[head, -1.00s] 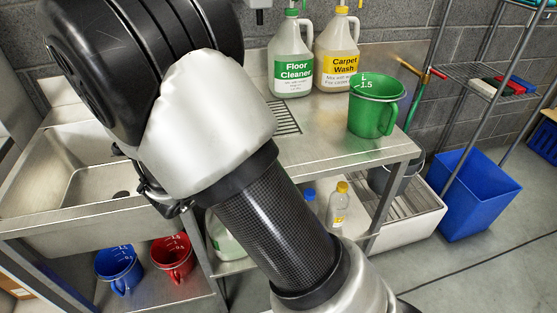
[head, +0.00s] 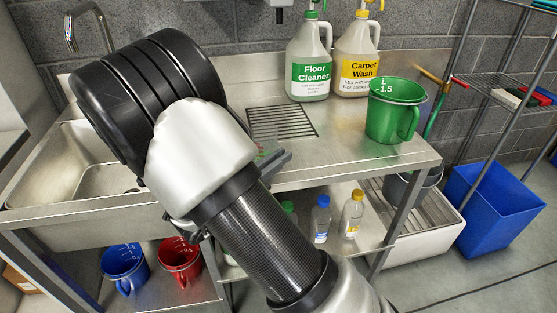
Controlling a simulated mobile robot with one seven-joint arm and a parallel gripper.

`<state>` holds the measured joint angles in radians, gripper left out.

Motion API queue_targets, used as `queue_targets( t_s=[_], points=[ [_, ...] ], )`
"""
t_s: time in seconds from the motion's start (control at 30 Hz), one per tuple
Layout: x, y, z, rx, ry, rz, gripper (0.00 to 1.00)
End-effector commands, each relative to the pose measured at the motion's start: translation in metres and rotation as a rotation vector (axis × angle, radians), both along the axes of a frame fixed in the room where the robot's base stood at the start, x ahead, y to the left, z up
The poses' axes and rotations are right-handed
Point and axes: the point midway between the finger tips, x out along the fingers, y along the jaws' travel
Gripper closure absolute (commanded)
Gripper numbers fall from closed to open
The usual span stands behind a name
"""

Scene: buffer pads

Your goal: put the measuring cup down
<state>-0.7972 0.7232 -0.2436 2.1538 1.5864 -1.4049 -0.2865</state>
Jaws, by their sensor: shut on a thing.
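My gripper (head: 272,160) shows only in part behind my own arm, at the front edge of the steel counter (head: 340,148). It is shut on a small clear cup (head: 264,136), which looks like the measuring cup. The cup is seen just above the gripper, in front of the drain grate, and its lower part is hidden. I cannot tell whether its base touches the counter.
A green jug (head: 395,112) stands at the counter's right end. Floor cleaner (head: 309,62) and carpet wash (head: 357,60) bottles stand at the back. A drain grate (head: 290,121) lies left of clear counter. A sink (head: 85,165) is at left.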

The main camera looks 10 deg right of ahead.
Motion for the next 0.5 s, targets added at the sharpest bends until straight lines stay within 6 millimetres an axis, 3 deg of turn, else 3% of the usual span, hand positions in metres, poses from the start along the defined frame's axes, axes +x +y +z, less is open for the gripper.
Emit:
queue_targets(
  t_s=[0.2,0.23,0.33,0.5],
  points=[
    [0.0001,0.0,-0.0039,-0.001,-0.001,0.0,1.0],
    [0.0001,0.0,-0.0032,0.0,0.0,0.0,0.88],
    [0.0001,0.0001,-0.0028,0.0,0.0,0.0,0.72],
    [0.0001,0.0001,-0.0027,0.0,0.0,0.0,0.72]
  ],
)
